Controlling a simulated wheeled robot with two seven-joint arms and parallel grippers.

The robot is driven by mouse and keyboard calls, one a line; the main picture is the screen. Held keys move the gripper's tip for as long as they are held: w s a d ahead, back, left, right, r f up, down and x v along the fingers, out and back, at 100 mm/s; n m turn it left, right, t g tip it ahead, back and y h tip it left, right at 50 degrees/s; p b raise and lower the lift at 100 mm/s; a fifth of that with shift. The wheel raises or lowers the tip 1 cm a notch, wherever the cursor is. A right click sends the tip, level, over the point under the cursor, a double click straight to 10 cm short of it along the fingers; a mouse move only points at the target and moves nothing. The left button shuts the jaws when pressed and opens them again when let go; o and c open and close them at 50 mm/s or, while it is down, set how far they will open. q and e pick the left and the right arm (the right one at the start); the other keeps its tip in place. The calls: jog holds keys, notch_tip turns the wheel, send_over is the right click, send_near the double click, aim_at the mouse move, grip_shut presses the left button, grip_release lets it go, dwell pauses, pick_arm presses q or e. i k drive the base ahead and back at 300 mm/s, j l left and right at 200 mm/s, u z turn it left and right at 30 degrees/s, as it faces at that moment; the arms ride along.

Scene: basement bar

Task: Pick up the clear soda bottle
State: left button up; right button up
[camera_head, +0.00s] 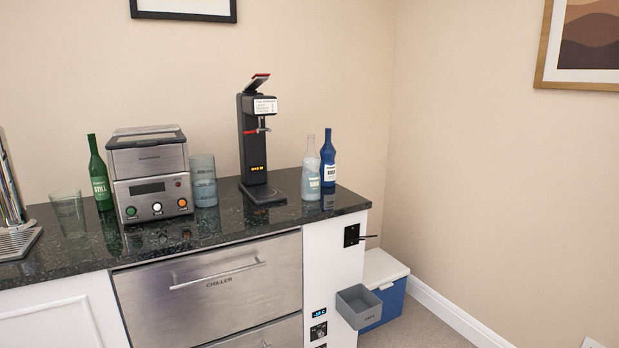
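The clear soda bottle (311,172) stands upright on the dark counter near its right end. It is see-through with a pale label. A dark blue bottle (328,160) stands close behind it on the right; I cannot tell whether they touch. Neither of my grippers is in view.
A black dispenser (252,150) stands left of the clear bottle on the dark stone counter (240,223). Further left are stacked glasses (203,180), a steel machine (150,165), a green bottle (98,174) and a glass (70,214). A grey bin (360,308) hangs below the right end.

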aim_at(311, 179)
jog(key=i+u, duration=0.4)
jog(key=i+l+u, duration=0.4)
jog(key=i, duration=0.15)
jog(key=i+l+u, duration=0.35)
jog(key=i+j, duration=0.1)
jog(key=i, duration=0.05)
